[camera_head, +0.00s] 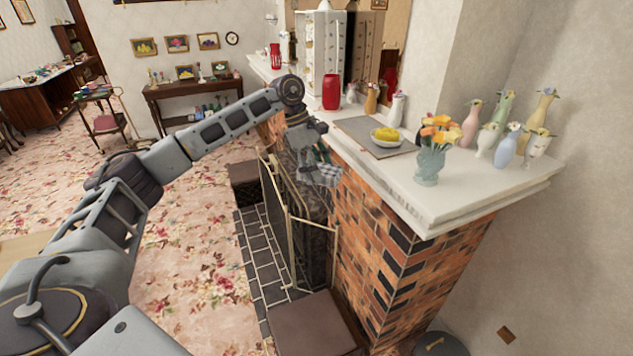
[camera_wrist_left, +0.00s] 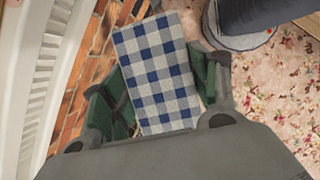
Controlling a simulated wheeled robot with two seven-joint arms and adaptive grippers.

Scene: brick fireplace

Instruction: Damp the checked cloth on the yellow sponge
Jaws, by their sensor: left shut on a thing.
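The blue and white checked cloth (camera_wrist_left: 158,75) is held between the green pads of my left gripper (camera_wrist_left: 160,92) in the left wrist view. In the head view the cloth (camera_head: 326,174) shows small below my left gripper (camera_head: 318,158), in front of the brick face and just off the mantel edge. The yellow sponge (camera_head: 386,134) sits in a pale dish (camera_head: 386,142) on a grey mat on the mantel, to the right of the gripper and apart from the cloth. My right gripper is not in view.
The white mantel shelf (camera_head: 480,190) holds a grey mat (camera_head: 352,126), a vase with orange flowers (camera_head: 430,168), several pastel vases at right, and a red container (camera_head: 331,93) at the back. A fire screen and a dark box (camera_head: 312,325) stand below.

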